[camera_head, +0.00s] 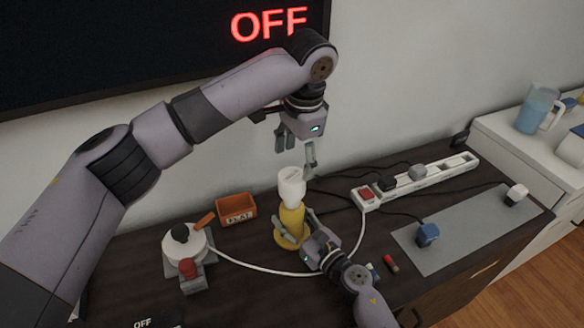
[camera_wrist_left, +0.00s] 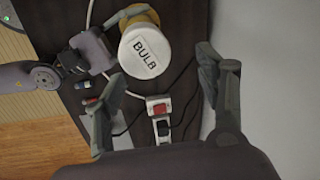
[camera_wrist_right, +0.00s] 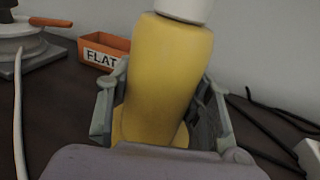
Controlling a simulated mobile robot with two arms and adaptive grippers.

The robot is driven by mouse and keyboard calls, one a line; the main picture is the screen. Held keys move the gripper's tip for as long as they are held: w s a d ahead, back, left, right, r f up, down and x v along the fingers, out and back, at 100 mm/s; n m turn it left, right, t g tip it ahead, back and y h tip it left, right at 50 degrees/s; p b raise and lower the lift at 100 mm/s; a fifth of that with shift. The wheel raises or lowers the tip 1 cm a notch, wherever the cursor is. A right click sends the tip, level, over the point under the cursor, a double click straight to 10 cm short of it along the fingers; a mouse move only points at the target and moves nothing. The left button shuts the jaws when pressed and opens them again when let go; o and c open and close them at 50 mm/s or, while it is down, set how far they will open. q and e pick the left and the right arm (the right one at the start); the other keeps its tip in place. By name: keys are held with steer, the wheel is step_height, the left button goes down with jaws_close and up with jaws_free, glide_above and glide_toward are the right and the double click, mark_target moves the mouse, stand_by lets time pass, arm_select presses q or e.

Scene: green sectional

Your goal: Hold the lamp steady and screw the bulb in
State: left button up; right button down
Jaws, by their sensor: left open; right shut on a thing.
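The yellow lamp (camera_head: 292,222) stands upright on the dark table. A white bulb (camera_head: 291,185) sits on its top; from above it reads "BULB" in the left wrist view (camera_wrist_left: 145,50). I cannot tell how deep the bulb sits. My right gripper (camera_head: 292,236) is shut around the yellow lamp body, which fills the right wrist view (camera_wrist_right: 160,85). My left gripper (camera_head: 296,158) is open and empty above the bulb, with its fingers apart. In the left wrist view the bulb lies beyond the fingertips, between them and toward the left one.
A white power strip (camera_head: 418,180) with a red switch lies right of the lamp. An orange bin (camera_head: 236,209) and a white round device (camera_head: 185,250) stand left. A grey mat (camera_head: 465,230) holds plugs. A white cord crosses the table. A screen (camera_head: 150,50) reads "OFF".

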mark_target(292, 175)
arm_select(q)
steer(key=n, duration=0.5)
steer(key=shift+w+r, duration=0.1)
steer(key=shift+s+a+f+n+g+h, duration=0.25)
steer(key=shift+s+f+n+g, duration=0.15)
steer(key=shift+f+n, duration=0.25)
steer(key=shift+s+a+f+n+g+h, duration=0.25)
steer(key=shift+s+f+n+g, duration=0.15)
steer(key=shift+f+n, duration=0.2)
steer(key=shift+f, duration=0.15)
steer(key=shift+f, duration=3.9)
steer(key=shift+c, duration=0.2)
steer(key=c, duration=1.2)
steer(key=m, duration=0.5)
steer(key=o, duration=1.4)
